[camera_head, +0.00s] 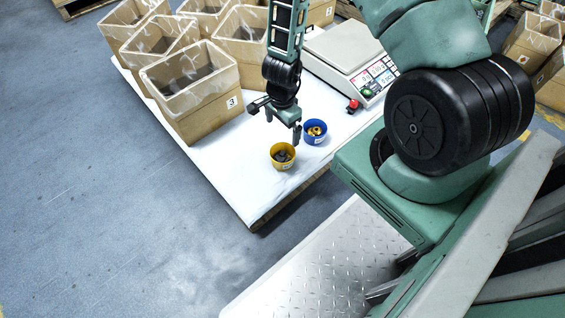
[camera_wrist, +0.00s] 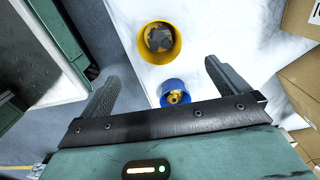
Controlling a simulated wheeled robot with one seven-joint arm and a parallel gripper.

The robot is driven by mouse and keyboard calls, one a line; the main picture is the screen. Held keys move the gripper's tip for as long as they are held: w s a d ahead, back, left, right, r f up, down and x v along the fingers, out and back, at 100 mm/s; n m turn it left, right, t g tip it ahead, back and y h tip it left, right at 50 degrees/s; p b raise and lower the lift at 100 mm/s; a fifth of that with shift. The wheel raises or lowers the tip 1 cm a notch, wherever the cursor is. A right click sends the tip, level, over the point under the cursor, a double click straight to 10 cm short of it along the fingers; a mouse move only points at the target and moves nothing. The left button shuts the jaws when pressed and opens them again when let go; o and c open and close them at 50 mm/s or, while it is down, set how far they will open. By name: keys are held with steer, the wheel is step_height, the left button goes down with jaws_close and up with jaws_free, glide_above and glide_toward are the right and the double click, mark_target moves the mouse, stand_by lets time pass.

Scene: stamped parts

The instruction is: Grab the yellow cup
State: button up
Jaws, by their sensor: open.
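The yellow cup (camera_head: 282,161) stands upright near the front edge of the white table and holds dark grey parts. In the wrist view the yellow cup (camera_wrist: 175,50) lies beyond the fingertips, near the middle. A blue cup (camera_head: 314,132) stands close beside it with brass-coloured parts inside. The blue cup (camera_wrist: 174,91) shows between the fingers in the wrist view, lower down. My gripper (camera_head: 275,122) is open and empty above the table, by the two cups. Its two fingers (camera_wrist: 162,80) are spread wide and touch neither cup as far as I can see.
The white table (camera_head: 225,165) has free room left of the cups. A cardboard box (camera_head: 200,100) labelled 3 stands behind, with several more boxes. A scale (camera_head: 345,55) and a red button (camera_head: 352,105) are at the back right.

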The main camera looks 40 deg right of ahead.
steer(key=b, duration=0.5)
glide_toward(283, 156)
steer(key=shift+s+a+f, duration=0.7)
steer(key=shift+s+a, duration=0.05)
steer(key=shift+a, duration=0.1)
step_height(283, 156, down, 5)
steer(key=b, duration=0.4)
steer(key=shift+s, duration=0.1)
steer(key=c, duration=1.1)
